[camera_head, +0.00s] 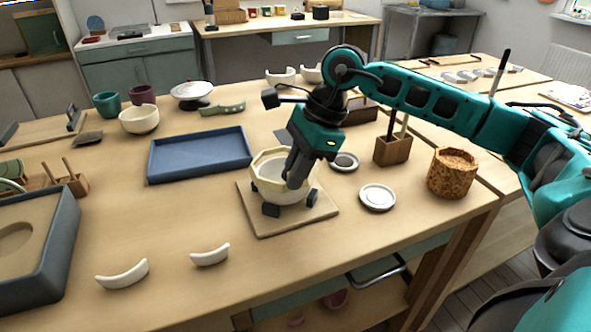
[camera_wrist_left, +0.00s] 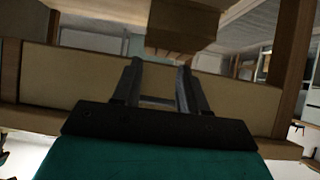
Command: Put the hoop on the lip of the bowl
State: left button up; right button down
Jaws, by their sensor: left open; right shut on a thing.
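The white bowl (camera_head: 272,188) stands upright on a square wooden board (camera_head: 262,224), between dark blocks. The pale yellow, angular hoop (camera_head: 258,164) is around the top of the bowl, at its lip. I cannot tell whether it rests fully on the lip all the way round. My right gripper (camera_head: 292,180) reaches down over the bowl's right side and is shut on the hoop; its fingers hide part of the rim. My left gripper (camera_wrist_left: 158,82) shows only in the left wrist view, open and empty, away from the bowl.
A blue tray (camera_head: 200,156) lies left of the board. Two white curved shards (camera_head: 210,255) lie in front. A small white dish (camera_head: 377,197), a cork pot (camera_head: 452,172) and a wooden tool holder (camera_head: 392,150) stand to the right. A grey-rimmed box (camera_head: 60,262) is at the left.

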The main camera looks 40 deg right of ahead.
jog(key=shift+f+b, duration=0.6)
jog(key=shift+f, duration=0.05)
dwell(0.4)
dwell(0.5)
jog(key=c, duration=0.6)
grip_release()
jog(key=shift+r, duration=0.2)
jog(key=shift+r+p, duration=2.2)
jog(key=shift+r, duration=0.7)
